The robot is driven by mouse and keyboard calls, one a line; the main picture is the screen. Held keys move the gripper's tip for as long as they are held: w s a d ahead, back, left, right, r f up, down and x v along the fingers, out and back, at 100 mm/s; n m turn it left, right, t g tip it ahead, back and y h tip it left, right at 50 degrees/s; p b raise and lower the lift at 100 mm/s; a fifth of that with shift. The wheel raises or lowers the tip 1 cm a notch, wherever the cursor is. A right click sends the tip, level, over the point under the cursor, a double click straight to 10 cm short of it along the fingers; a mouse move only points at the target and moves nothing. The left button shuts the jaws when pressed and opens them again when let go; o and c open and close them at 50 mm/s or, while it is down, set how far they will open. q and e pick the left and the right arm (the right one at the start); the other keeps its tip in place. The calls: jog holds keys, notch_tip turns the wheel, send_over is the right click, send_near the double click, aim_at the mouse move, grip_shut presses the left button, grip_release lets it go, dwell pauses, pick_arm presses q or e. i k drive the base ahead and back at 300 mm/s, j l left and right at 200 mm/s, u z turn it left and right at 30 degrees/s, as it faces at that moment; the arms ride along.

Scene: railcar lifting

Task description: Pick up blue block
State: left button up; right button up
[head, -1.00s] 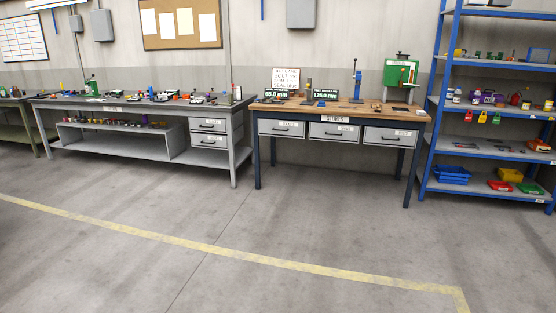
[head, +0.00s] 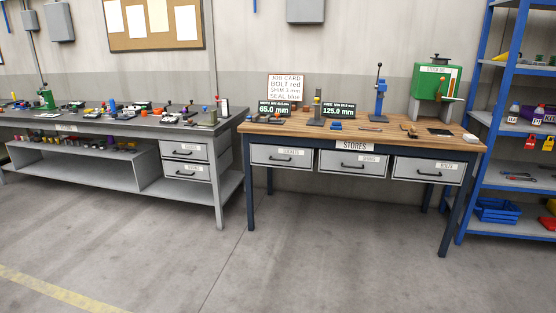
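A small blue piece (head: 336,126) lies on the wooden top of the stores table (head: 390,142), just below the right display. It is too small to tell whether it is a block. Other small blue pieces, one of them on the left (head: 112,104), lie among parts on the grey bench. I cannot tell which piece is the blue block. Neither of my grippers is in view.
A grey bench (head: 225,117) stands left, a blue shelf rack (head: 495,125) right. The floor in front (head: 330,265) is clear.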

aim_at(336, 126)
jog(key=i, duration=2.35)
